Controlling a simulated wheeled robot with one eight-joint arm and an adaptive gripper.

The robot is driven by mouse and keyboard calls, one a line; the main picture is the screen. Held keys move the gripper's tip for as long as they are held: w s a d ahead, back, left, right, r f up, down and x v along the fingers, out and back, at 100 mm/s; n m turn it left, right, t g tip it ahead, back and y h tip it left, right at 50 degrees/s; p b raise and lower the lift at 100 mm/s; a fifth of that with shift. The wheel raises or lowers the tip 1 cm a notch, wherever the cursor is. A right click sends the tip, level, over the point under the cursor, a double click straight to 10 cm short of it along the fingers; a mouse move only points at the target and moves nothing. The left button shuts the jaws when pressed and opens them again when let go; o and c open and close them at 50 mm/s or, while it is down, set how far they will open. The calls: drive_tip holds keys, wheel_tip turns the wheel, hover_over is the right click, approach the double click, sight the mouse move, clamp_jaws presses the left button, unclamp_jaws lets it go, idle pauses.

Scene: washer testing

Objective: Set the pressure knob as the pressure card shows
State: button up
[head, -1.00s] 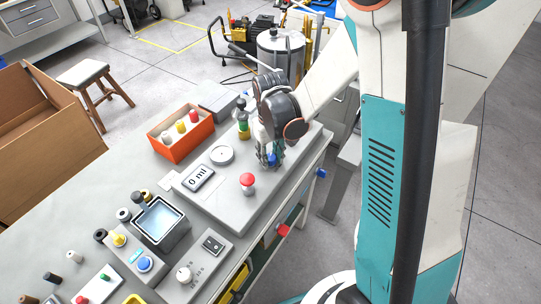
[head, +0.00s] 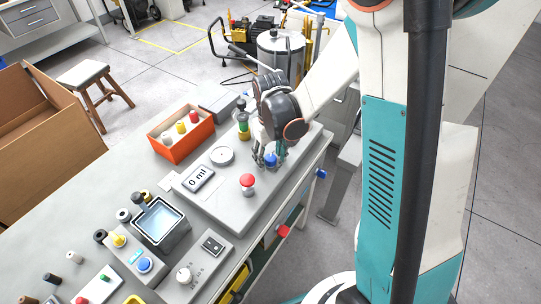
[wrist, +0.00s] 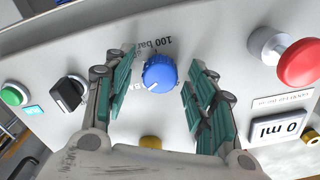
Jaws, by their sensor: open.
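The blue round knob (wrist: 159,74) sits on the grey panel, with "100 bar" (wrist: 156,42) printed upside down just above it in the wrist view. A small white mark on the knob points to the lower left, near more lettering that my finger partly hides. My gripper (wrist: 160,62) is open, one finger on each side of the knob, with visible gaps. In the head view my gripper (head: 268,150) is over the blue knob (head: 270,161). I cannot make out a readable pressure card; a small white sheet (head: 170,181) lies left of the panel.
A red mushroom button (head: 247,181) and a "0 ml" display (head: 198,179) are close by. In the wrist view a black switch (wrist: 69,93) and a green button (wrist: 14,94) are left of the knob. An orange bin (head: 181,136) stands beyond the panel.

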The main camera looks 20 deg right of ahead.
sight(271, 158)
wheel_tip(271, 158, up, 12)
idle(0.6)
